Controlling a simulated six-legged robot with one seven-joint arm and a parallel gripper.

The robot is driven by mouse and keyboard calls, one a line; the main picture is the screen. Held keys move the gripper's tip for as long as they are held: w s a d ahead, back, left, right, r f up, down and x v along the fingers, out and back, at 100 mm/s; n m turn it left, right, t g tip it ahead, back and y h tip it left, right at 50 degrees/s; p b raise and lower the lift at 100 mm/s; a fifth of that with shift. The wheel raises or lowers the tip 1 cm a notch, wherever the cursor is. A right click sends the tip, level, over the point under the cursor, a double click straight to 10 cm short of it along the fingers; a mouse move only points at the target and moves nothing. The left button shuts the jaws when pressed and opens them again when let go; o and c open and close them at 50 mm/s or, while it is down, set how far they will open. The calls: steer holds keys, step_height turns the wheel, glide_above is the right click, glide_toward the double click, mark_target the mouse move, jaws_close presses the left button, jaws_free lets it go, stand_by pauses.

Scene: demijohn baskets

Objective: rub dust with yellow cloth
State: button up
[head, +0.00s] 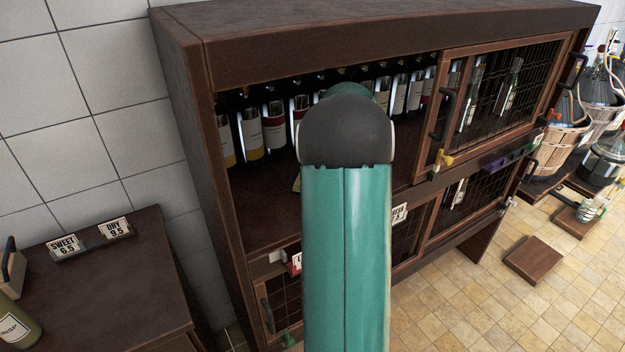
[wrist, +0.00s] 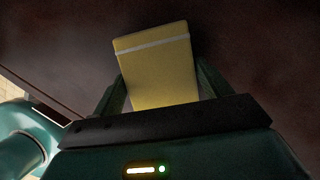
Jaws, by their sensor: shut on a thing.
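The yellow cloth (wrist: 157,72) is a folded, flat piece with a pale stripe near its far end. In the wrist view my gripper (wrist: 160,88) is shut on it, one finger on each side. The cloth lies over the dark brown shelf surface (wrist: 70,45); I cannot tell whether it touches. In the head view my arm hides the gripper and most of the cloth; a small yellow patch (head: 296,184) shows at the arm's left edge. The shelf board (head: 262,200) is inside the wooden cabinet (head: 190,130). I cannot make out the dust in either view.
Several bottles (head: 252,133) stand in a row at the back of the shelf. A wire-mesh door (head: 505,90) covers the right part. Demijohns in baskets (head: 560,140) and wooden blocks (head: 533,260) are on the tiled floor at right.

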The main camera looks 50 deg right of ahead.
steer(key=shift+s+d, duration=0.3)
steer(key=shift+d, duration=0.6)
steer(key=shift+s+d, duration=0.3)
steer(key=shift+d, duration=0.6)
steer(key=shift+s+d, duration=0.3)
steer(key=shift+d, duration=0.6)
steer(key=shift+f, duration=0.1)
steer(key=shift+a, duration=0.1)
steer(key=shift+w+a, duration=0.1)
steer(key=shift+a, duration=0.1)
steer(key=shift+w+a+r, duration=0.1)
steer(key=shift+w+a, duration=0.2)
steer(key=shift+a, duration=0.65)
steer(key=shift+w+a+r, duration=0.1)
steer(key=shift+w+a, duration=0.25)
steer(key=shift+a, duration=0.65)
steer(key=shift+w+a, duration=0.3)
steer(key=shift+a, duration=0.65)
steer(key=shift+w+a+f, duration=0.1)
steer(key=shift+w+a, duration=0.15)
steer(key=shift+a, duration=0.55)
steer(key=shift+w+a+f, duration=0.1)
steer(key=shift+w+a, duration=0.15)
steer(key=shift+a, duration=0.55)
steer(key=shift+r, duration=3.05)
